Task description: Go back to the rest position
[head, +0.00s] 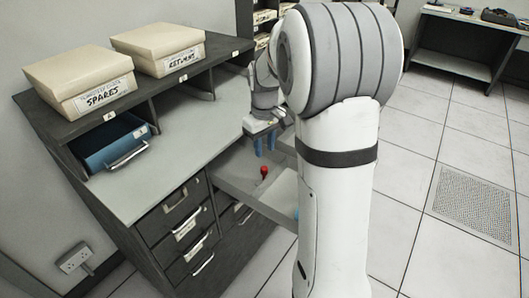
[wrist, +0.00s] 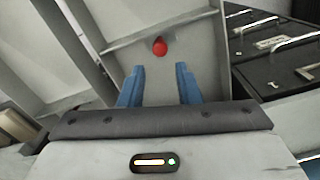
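My gripper (head: 265,143) hangs above an open drawer (head: 232,176) on the right side of the desk, its blue fingers pointing down. In the wrist view my gripper (wrist: 159,86) has its two blue fingers spread apart with nothing between them. A small red-topped object (head: 264,171) stands in the drawer below the fingers. It also shows in the wrist view as a round red top (wrist: 160,47), beyond the fingertips and apart from them. My arm hides part of the drawer in the head view.
The desk top (head: 190,135) is mostly bare. A blue tray (head: 114,145) sits in a left cubby. Two boxes, marked SPARES (head: 85,83) and RETURNS (head: 160,49), stand on the shelf. Closed drawers (head: 183,229) are below. Tiled floor (head: 412,215) lies clear at right.

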